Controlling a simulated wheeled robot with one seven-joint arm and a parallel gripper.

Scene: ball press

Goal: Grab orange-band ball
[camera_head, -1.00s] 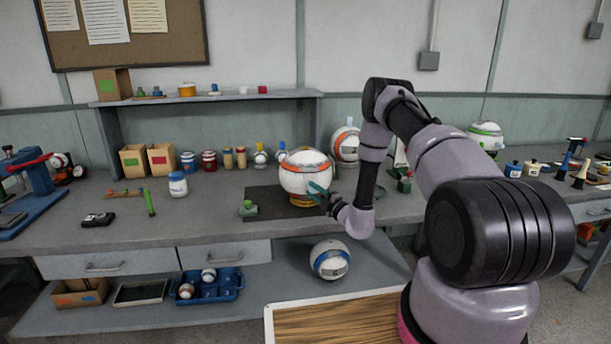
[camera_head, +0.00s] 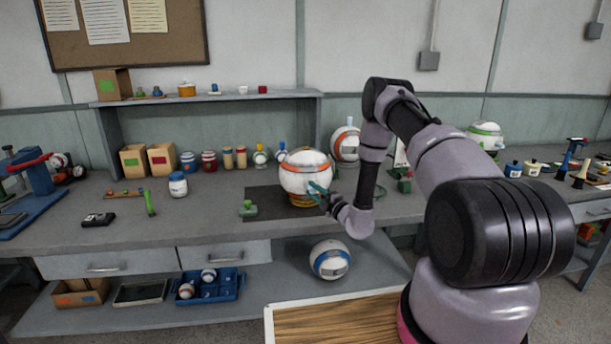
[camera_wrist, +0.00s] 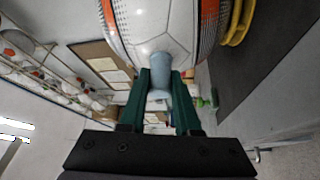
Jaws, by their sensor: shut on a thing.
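The orange-band ball (camera_head: 304,169) is white with orange bands and sits on a yellow ring base on a dark mat (camera_head: 262,203). In the wrist view the ball (camera_wrist: 150,25) fills the top, with the yellow ring (camera_wrist: 238,22) at its right. A blue-grey knob (camera_wrist: 161,68) stands out from the ball's side. My gripper (camera_head: 318,190) is at the ball's lower right side. In the wrist view its green fingers (camera_wrist: 160,90) are shut on the knob, one on each side. The head view hides most of this contact.
Another orange-banded ball (camera_head: 346,144) stands behind on the bench. A blue-banded ball (camera_head: 330,260) is on the lower shelf.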

